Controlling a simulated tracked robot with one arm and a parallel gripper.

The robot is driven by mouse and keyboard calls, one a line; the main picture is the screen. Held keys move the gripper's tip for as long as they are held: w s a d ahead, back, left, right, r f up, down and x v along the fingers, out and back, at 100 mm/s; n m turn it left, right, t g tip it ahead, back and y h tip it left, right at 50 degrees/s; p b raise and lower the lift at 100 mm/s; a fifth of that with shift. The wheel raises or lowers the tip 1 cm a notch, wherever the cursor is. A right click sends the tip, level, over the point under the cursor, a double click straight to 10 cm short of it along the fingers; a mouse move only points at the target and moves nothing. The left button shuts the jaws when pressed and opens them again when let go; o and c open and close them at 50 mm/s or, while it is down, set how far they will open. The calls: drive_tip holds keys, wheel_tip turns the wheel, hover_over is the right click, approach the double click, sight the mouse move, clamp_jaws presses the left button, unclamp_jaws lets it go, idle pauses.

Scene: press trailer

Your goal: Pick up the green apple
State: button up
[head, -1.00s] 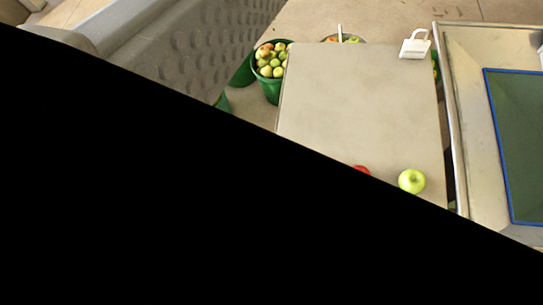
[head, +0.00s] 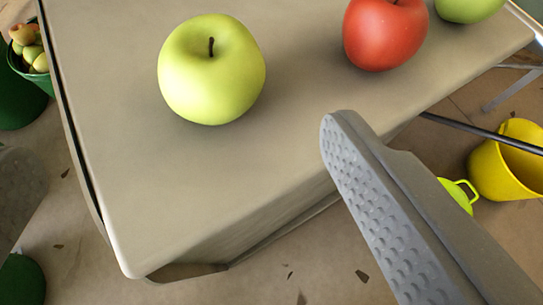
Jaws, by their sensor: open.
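A yellow-green apple (head: 211,72) with a dark stem stands on the beige table (head: 130,170), left of centre. A second green apple (head: 468,8) is cut off by the top edge at the right, beyond a red apple (head: 385,35). My gripper (head: 188,145) is open. Its dimpled grey right finger reaches in from the lower right, its tip beside the table's near edge, to the right of and below the nearer green apple, not touching it. A grey shape at the left edge looks like the other finger, mostly out of frame. Nothing is seen between the fingers.
A green bucket of apples (head: 30,58) stands on the floor at the upper left. A yellow bucket (head: 510,160) and a small lime-coloured container (head: 458,194) are on the floor at the right. A dark bar (head: 480,132) passes near them. The tabletop's near-left part is clear.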

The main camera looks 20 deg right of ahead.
sight(209, 100)
drive_tip(key=x, duration=0.5)
drive_tip(key=f+x, duration=0.1)
drive_tip(key=x, duration=0.2)
drive_tip(key=shift+s+d+f+b, duration=0.1)
drive_tip(key=shift+s+d+b, duration=0.15)
drive_tip(key=shift+d+b, duration=0.1)
drive_tip(key=shift+b+x, duration=0.3)
drive_tip(key=shift+x, duration=2.65)
drive_tip(key=shift+d, duration=0.15)
drive_tip(key=c, duration=1.2)
